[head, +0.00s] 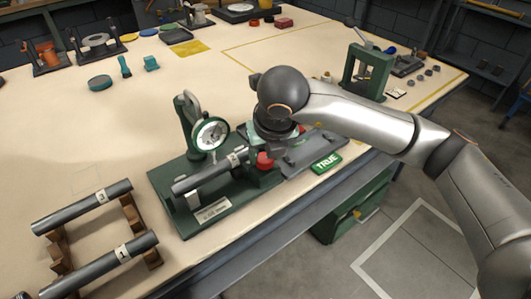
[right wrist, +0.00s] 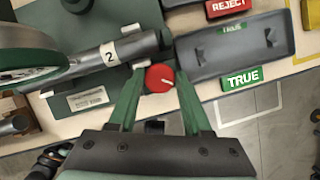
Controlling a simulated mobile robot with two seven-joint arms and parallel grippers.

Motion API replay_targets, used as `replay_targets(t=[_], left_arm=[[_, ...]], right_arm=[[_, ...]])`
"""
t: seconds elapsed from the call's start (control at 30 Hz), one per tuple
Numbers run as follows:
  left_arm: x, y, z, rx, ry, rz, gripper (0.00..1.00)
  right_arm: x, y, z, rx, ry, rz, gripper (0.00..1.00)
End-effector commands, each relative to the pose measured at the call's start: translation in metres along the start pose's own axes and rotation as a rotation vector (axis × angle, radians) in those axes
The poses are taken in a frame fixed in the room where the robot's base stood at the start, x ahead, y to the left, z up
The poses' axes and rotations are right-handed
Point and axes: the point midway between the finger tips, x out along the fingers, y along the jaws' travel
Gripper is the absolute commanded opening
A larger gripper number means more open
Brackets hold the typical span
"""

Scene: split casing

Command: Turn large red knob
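A grey shaft labelled 2 (right wrist: 110,56) lies on the stand under a dial gauge (head: 210,133). My left gripper is not in view.
A dark tray (right wrist: 235,48) with a green TRUE sign (head: 327,163) is right of the stand. A red REJECT sign (right wrist: 228,7) lies beyond it. Two grey shafts rest on a wooden rack (head: 133,214) at left. A green press-like frame (head: 367,70) stands behind my right arm.

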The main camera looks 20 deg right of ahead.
Motion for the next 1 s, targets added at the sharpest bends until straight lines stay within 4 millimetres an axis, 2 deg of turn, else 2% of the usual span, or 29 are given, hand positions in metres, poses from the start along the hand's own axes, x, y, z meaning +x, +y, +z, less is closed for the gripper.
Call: replay_targets(t=[0.03,0.2,0.47,0.57,0.67,1.0], left_arm=[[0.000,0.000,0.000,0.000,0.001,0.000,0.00],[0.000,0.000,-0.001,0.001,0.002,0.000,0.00],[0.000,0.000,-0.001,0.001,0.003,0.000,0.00],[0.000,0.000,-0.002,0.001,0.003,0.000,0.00],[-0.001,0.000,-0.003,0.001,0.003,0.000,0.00],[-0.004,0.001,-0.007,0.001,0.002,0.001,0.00]], right_arm=[[0.000,0.000,0.000,0.000,-0.001,0.000,0.56],[0.000,0.000,0.000,0.000,0.000,0.000,0.75],[0.000,0.000,0.000,-0.001,0.001,0.000,0.76],[-0.006,0.000,0.000,-0.001,-0.001,0.000,0.76],[-0.020,0.001,0.001,-0.002,-0.003,0.002,0.76],[-0.093,0.001,0.001,-0.002,-0.005,0.002,0.76]])
